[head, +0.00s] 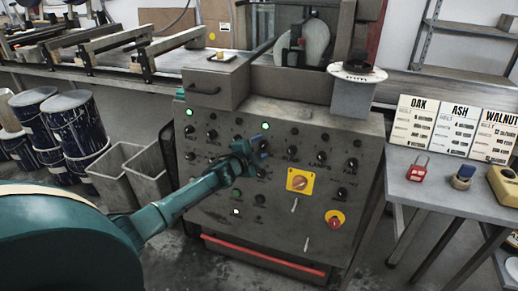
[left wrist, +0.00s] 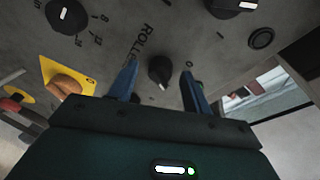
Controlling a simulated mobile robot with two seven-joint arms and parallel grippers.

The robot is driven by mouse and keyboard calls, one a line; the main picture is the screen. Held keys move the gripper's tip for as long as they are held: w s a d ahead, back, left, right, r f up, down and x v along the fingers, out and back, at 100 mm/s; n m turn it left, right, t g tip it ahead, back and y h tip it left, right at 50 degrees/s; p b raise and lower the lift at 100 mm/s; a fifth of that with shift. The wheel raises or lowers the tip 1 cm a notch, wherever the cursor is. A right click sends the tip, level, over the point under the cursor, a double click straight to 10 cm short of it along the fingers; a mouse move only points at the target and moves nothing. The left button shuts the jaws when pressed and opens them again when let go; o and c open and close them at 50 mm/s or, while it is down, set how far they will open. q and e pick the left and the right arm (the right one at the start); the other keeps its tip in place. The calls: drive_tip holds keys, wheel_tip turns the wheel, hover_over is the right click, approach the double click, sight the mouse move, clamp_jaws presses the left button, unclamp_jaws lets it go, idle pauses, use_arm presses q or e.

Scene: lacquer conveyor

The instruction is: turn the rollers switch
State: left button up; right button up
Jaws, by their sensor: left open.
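The rollers switch (left wrist: 160,70) is a small black rotary knob with a pale pointer mark, on the grey control panel (head: 300,250). In the left wrist view, part of the word "ROLLERS" is printed beside it, with "0" and "I" marks around it. My left gripper (left wrist: 160,85) is open, with one blue finger on each side of the knob. I cannot tell whether the fingers touch it. In the head view my left gripper (head: 258,150) is at the middle of the panel and hides the switch. My right gripper is not in view.
A yellow-plated rotary switch (head: 299,181) and a red emergency stop button (head: 335,219) are to the right. Several other black knobs and green lamps (head: 265,126) surround the gripper. A side table (head: 440,192) stands at right; grey bins (head: 130,175) stand at left.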

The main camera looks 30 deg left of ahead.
use_arm(q)
drive_tip(key=s+r+p, duration=0.1)
drive_tip(key=s+r, duration=0.1)
drive_tip(key=s, duration=1.1)
drive_tip(key=shift+d+p, duration=0.2)
drive_tip(key=shift+p, duration=0.1)
drive_tip(key=shift+r, duration=0.1)
